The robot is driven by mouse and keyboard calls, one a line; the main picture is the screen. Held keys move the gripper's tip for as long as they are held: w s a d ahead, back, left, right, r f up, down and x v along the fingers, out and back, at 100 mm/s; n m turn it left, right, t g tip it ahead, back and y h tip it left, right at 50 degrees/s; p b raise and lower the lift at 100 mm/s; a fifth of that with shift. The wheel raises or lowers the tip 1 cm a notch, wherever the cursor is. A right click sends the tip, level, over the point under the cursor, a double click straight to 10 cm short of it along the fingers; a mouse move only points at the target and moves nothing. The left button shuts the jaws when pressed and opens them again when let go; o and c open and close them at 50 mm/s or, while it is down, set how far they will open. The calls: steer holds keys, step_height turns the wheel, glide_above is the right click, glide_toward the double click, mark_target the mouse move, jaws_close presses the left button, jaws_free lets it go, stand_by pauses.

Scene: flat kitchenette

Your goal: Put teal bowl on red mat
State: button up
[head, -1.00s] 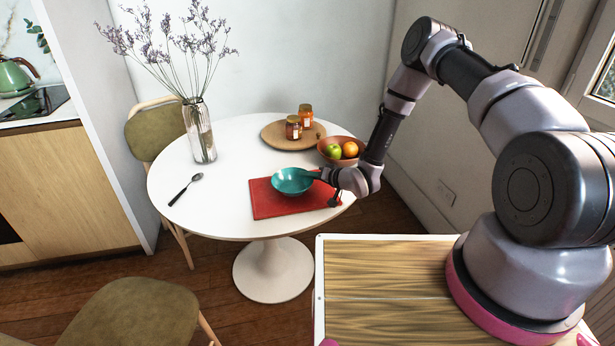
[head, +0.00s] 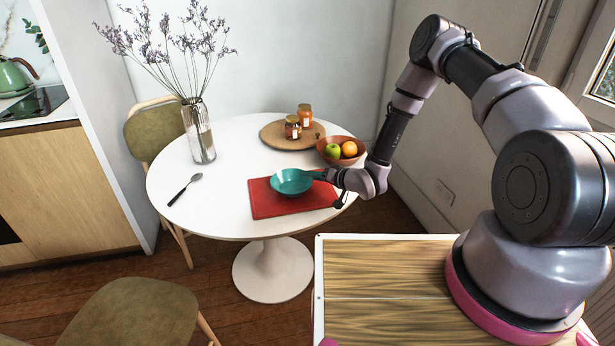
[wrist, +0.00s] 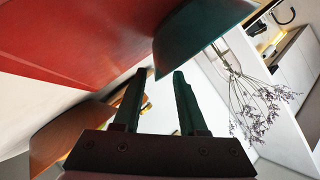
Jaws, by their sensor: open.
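The teal bowl (head: 292,181) sits upright on the red mat (head: 265,206) on the round white table. In the wrist view, the bowl (wrist: 200,35) is just beyond my fingertips, with the mat (wrist: 80,40) beside it. My gripper (head: 316,174) is at the bowl's right side, close to its rim. In the wrist view, my gripper (wrist: 160,73) has its two fingers apart with nothing between them. I cannot tell whether a fingertip still touches the rim.
A brown bowl of fruit (head: 329,161) stands just behind my gripper. A round wooden board (head: 276,139) with two jars is at the back. A glass vase (head: 200,140) with dried flowers and a spoon (head: 184,189) are at the left. The table's front left (head: 215,215) is clear.

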steer(key=v, duration=0.9)
steer(key=shift+s+d+r, duration=0.15)
steer(key=shift+s+d, duration=0.05)
steer(key=shift+s, duration=0.05)
steer(key=w+d+r+h, duration=0.3)
steer(key=w+d+r, duration=0.2)
steer(key=r, duration=0.1)
steer(key=d+r+h, duration=0.2)
steer(key=d+r, duration=0.2)
steer(key=r, duration=0.3)
steer(key=d+r+m+h, duration=0.15)
steer(key=d+r, duration=0.25)
steer(key=r, duration=0.4)
steer(key=d+r+n+h, duration=0.1)
steer(key=d+r+h, duration=0.25)
steer(key=r, duration=0.35)
steer(key=s+d+r+m+g, duration=0.1)
steer(key=s+d+r+m, duration=0.1)
steer(key=s+r, duration=0.7)
steer(key=s+d+r+m, duration=0.2)
steer(key=s+r, duration=0.6)
steer(key=s, duration=0.2)
steer(key=s+a+r+y, duration=0.1)
steer(key=s+r, duration=0.2)
steer(key=s, duration=0.7)
steer(key=shift+a+r+m+g, duration=0.25)
steer(key=shift+a+m+g, duration=0.1)
steer(key=shift+m+g, duration=0.1)
